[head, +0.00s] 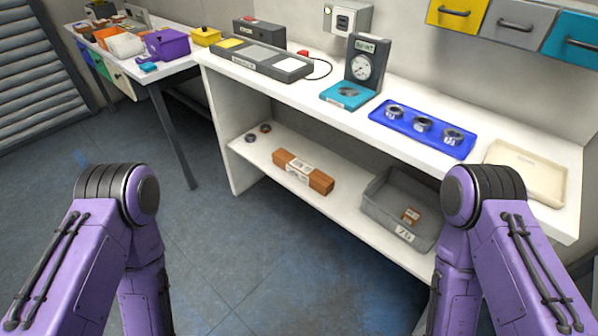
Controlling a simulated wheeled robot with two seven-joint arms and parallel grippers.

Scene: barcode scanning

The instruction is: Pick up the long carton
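The long carton (303,171) is a brown box with a white label around its middle. It lies on the lower shelf (338,203) of the white workbench, left of the grey bin and apart from it. Both of my purple arms show at the lower left and lower right of the head view. Neither gripper is in the picture. Nothing covers the carton in this view.
A grey bin (375,205) with a small brown box (411,215) inside stands right of the carton. Two small dark rings (265,128) lie further left on the shelf. The workbench top (307,98) overhangs the shelf. The floor in front is clear.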

